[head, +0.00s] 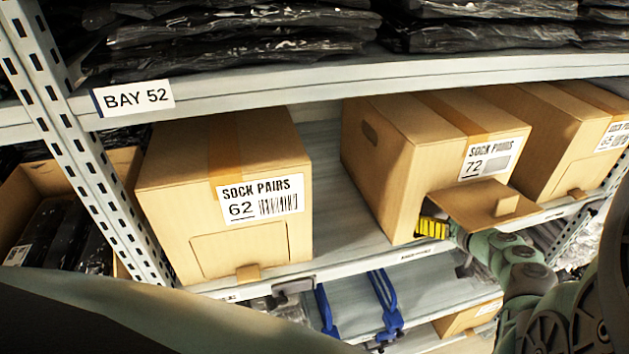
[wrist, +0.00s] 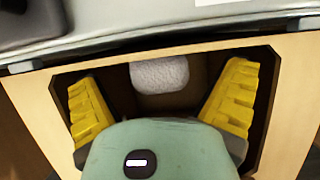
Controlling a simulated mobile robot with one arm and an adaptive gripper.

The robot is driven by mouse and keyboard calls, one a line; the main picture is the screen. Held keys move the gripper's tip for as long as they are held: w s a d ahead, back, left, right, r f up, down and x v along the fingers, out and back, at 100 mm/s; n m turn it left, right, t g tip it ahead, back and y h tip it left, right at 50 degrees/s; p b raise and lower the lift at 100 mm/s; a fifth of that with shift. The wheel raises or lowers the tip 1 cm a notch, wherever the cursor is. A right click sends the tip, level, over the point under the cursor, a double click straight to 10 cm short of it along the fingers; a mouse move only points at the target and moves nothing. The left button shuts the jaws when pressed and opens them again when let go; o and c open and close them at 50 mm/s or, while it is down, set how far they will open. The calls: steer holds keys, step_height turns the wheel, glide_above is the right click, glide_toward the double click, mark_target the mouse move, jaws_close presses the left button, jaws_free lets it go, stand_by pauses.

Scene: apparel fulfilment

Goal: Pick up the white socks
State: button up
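A white, fuzzy-textured bundle, which looks like the white socks (wrist: 160,74), lies inside the dark box opening in the wrist view. It is at the top middle of the opening, between and beyond my two yellow fingers. My gripper (wrist: 160,98) is open, its fingers wide apart and nothing between them in its grasp. In the head view my gripper (head: 433,228) is at the front opening of the box labelled SOCK PAIRS 72 (head: 398,165), under its raised flap (head: 472,205). The socks are hidden in the head view.
A closed SOCK PAIRS 62 box (head: 170,215) stands to the left and another sock box (head: 560,150) to the right. The shelf between boxes 62 and 72 is bare. A shelf beam (head: 300,85) runs above. Blue straps (head: 387,305) hang below.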

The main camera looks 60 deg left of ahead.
steer(key=c, duration=1.3)
steer(key=shift+r, duration=0.1)
